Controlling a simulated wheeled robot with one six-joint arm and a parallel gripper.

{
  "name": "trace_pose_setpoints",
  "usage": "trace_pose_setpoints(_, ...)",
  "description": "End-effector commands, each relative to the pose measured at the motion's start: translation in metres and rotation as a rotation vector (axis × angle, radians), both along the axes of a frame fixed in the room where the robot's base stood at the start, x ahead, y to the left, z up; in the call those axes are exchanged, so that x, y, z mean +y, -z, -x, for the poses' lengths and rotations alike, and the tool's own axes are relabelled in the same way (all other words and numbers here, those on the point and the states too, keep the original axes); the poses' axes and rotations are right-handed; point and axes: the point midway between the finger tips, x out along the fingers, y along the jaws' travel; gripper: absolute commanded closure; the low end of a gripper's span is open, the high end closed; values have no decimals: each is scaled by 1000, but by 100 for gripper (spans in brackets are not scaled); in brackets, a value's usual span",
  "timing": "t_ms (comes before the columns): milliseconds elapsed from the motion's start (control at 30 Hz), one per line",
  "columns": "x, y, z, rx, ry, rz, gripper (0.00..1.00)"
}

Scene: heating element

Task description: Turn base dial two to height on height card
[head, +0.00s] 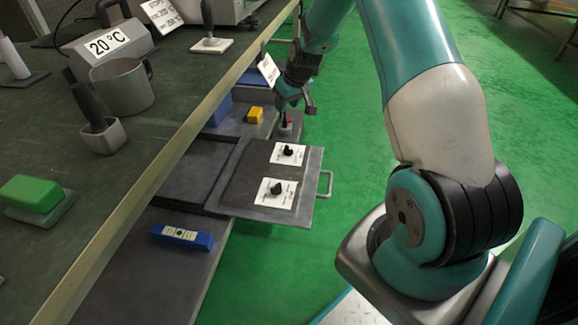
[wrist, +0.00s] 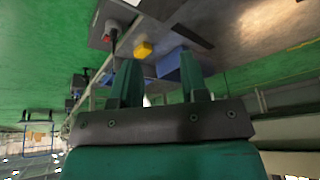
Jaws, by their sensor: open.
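Two black dials on white square plates sit on a dark pulled-out board: the farther dial (head: 288,152) and the nearer dial (head: 277,188). I cannot read which is base dial two. A small white card (head: 268,70) with unreadable print hangs at the bench edge; another printed card (head: 160,14) stands at the back. I cannot tell which is the height card. My gripper (head: 293,101) is beyond the dials, beside the bench edge, apart from both dials. In the wrist view its two green fingers (wrist: 158,70) are spread with nothing between them.
The board has a metal handle (head: 326,184). A red-topped lever (head: 286,122), yellow block (head: 255,114) and blue level (head: 181,237) lie on or near the lower shelf. The bench (head: 150,165) overhangs at left, holding a grey mug (head: 122,88).

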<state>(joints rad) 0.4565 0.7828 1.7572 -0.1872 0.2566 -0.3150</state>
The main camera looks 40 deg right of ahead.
Motion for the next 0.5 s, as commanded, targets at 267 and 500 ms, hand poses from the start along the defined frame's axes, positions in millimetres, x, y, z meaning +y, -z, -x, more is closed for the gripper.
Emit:
trace_pose_setpoints(267, -54, 82, 1, -8, 67, 41, 60)
trace_pose_setpoints(500, -55, 112, -9, -6, 68, 41, 60)
